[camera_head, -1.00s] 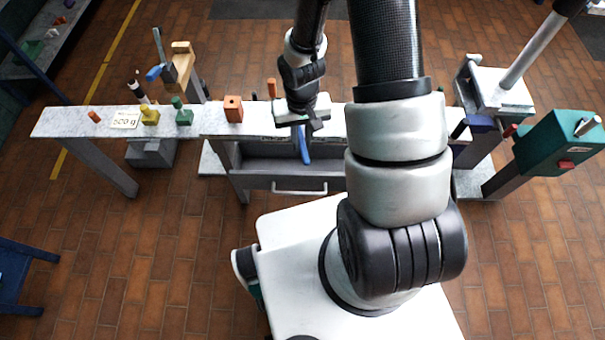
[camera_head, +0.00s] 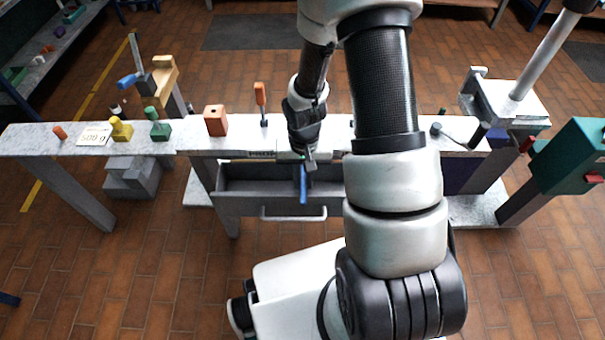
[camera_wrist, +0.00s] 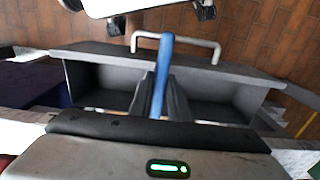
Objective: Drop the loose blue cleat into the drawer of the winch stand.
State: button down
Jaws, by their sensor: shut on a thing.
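The blue cleat (camera_head: 303,186) is a slim blue bar. My gripper (camera_head: 304,166) is shut on it and holds it hanging over the open grey drawer (camera_head: 240,196) of the winch stand. In the wrist view the cleat (camera_wrist: 162,75) runs lengthwise between the two dark fingers (camera_wrist: 160,95). It lies across the drawer (camera_wrist: 95,75), its far end overlapping the drawer's front edge and pull handle. The drawer's visible floor looks empty. How high the cleat is above the drawer floor I cannot tell.
On the bench top (camera_head: 185,142) stand an orange block (camera_head: 215,120), an orange-handled tool (camera_head: 261,100), a green piece (camera_head: 158,125), a yellow piece (camera_head: 121,129) and a label card (camera_head: 94,135). A teal box (camera_head: 575,160) is at right. My arm hides part of the bench.

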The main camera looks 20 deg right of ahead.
aim_at(303, 173)
jog(key=w, duration=0.1)
jog(key=w+f, duration=0.1)
jog(key=w+d, duration=0.1)
jog(key=shift+f, duration=0.3)
jog(key=w+f, duration=0.1)
jog(key=w+d+f+b, duration=0.1)
jog(key=w, duration=0.1)
jog(key=shift+f, duration=0.15)
jog(key=shift+f, duration=0.15)
jog(key=c, duration=1.7)
grip_release()
jog(key=shift+o, duration=0.2)
